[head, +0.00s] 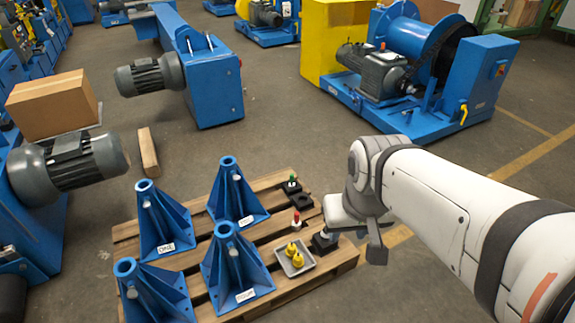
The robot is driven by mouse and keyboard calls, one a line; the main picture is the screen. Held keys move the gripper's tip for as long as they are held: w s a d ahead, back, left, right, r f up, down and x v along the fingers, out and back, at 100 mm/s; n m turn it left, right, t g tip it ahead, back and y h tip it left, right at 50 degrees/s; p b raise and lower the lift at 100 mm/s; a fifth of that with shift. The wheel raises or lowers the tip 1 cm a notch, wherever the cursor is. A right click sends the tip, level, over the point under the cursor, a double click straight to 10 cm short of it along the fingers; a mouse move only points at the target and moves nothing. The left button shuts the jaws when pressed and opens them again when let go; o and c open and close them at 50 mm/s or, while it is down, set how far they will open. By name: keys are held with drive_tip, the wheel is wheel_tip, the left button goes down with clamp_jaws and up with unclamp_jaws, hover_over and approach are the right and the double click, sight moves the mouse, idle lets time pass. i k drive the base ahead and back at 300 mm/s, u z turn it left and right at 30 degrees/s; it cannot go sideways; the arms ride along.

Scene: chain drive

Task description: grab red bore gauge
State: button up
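The red bore gauge (296,217) is a small upright piece with a red top and pale lower part.
The pallet (190,262) carries several blue flanged stands (237,192) left of the gauges. Yellow pieces (297,259) sit in the grey tray. Dark square blocks (303,200) lie near the gauges. A blue winch machine (410,60) stands behind. Floor to the right is clear.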

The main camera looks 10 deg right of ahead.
sight(296, 224)
drive_tip(key=z, duration=0.5)
drive_tip(key=k, duration=0.85)
drive_tip(key=z, duration=1.1)
drive_tip(key=k, duration=0.5)
drive_tip(key=z, duration=0.35)
drive_tip(key=i, duration=1.4)
drive_tip(key=u, duration=0.3)
drive_tip(key=i, duration=1.65)
drive_tip(key=u, duration=0.75)
drive_tip(key=i, duration=1.45)
drive_tip(key=u, duration=1.6)
drive_tip(key=i, duration=1)
drive_tip(key=u, duration=0.6)
drive_tip(key=k, duration=0.2)
drive_tip(key=z, duration=0.1)
